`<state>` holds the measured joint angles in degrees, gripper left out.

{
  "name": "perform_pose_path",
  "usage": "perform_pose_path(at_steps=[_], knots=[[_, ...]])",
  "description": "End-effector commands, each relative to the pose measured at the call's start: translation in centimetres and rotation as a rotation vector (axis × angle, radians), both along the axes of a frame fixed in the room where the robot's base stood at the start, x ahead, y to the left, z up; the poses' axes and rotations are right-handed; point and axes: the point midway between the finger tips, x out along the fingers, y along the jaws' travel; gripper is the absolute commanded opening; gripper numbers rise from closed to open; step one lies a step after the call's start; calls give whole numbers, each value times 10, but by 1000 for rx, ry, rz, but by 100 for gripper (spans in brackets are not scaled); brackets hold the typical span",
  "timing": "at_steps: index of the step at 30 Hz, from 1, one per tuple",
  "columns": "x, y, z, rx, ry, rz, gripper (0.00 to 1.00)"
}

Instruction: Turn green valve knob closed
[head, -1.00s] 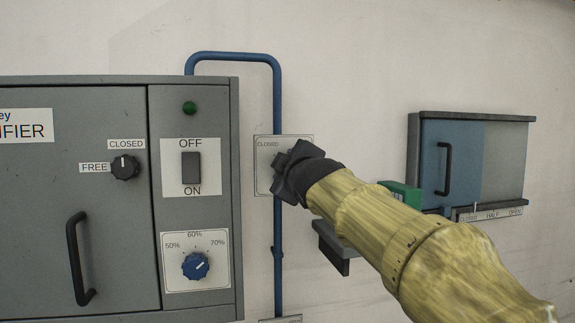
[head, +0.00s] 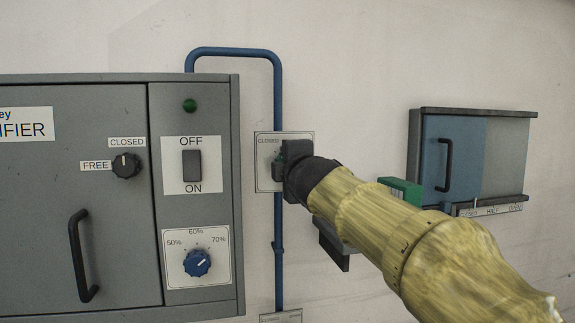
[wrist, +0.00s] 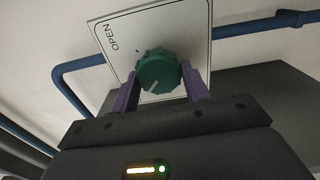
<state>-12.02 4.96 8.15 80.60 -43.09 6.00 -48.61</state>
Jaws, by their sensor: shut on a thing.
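The green valve knob (wrist: 158,72) sits in front of a white plate (wrist: 190,20) that reads OPEN in the wrist view. A white pointer line on the knob points down and left in that view. My gripper (wrist: 162,88) is shut on the knob, with one purple finger on each side of it. There the gripper hides most of the knob, and only a little green shows.
A blue pipe (head: 278,95) runs down the wall behind the plate. A grey humidifier cabinet (head: 110,250) with a handle, a switch and dials stands to the left. A wall box with a blue sliding door (head: 450,165) hangs to the right, and a green block (head: 402,190) shows beside my arm.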

Motion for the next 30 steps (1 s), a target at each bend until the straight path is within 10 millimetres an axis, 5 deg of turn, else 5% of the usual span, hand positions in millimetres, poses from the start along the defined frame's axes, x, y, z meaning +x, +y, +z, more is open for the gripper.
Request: perform_pose_path(at_steps=[7, 8, 11, 23, 30], knots=[[0, 0, -2, -5, 3, 0, 23], [0, 0, -2, -5, 3, 0, 48], [0, 0, -2, -4, 2, 0, 68], [-4, -1, 0, -1, 0, 0, 68], [-32, -9, 0, -1, -1, 0, 68]])
